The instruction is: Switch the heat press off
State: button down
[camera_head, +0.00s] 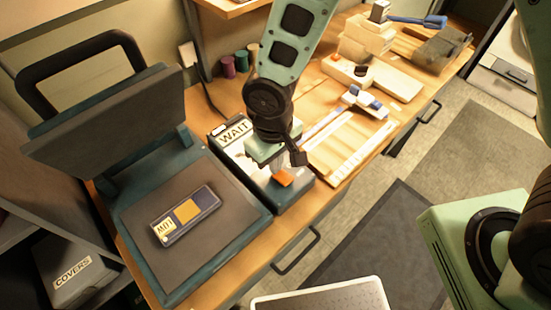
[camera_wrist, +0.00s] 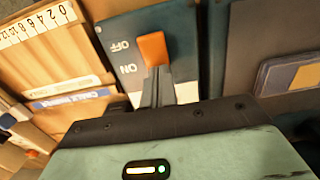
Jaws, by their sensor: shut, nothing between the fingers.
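The heat press (camera_head: 125,125) stands open at the left, its upper plate raised and tilted back. Its control box (camera_head: 297,196) adjoins the base on the right, with a panel reading WAIT (camera_head: 235,132). An orange switch (camera_head: 283,179) sits at the box's front end. In the wrist view the orange switch (camera_wrist: 152,48) is beside the OFF and ON marks; which one it is set to I cannot tell. My gripper (camera_wrist: 155,82) is shut and empty, its fingertips at the switch's ON-side edge. Whether they touch it is unclear. In the head view my gripper (camera_head: 277,165) hangs over the box.
A dark case with a yellow patch (camera_head: 187,214) lies on the press's lower plate. A ruled wooden board (camera_head: 345,145) and a blue-and-white tool (camera_head: 362,100) lie right of the box. Spools (camera_head: 228,66) stand behind. Drawer handles (camera_head: 297,250) jut from the bench front.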

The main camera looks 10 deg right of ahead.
jog(key=shift+s+d+r, duration=0.4)
jog(key=shift+s, duration=0.2)
jog(key=shift+w+r+p, duration=0.15)
jog(key=shift+r+p, duration=0.4)
jog(key=shift+p, duration=0.1)
notch_tip(320, 180, up, 13)
jog(key=w+a+p, duration=0.1)
jog(key=shift+w+a+f, duration=0.15)
jog(key=shift+w+a, duration=0.05)
jog(key=shift+w, duration=0.2)
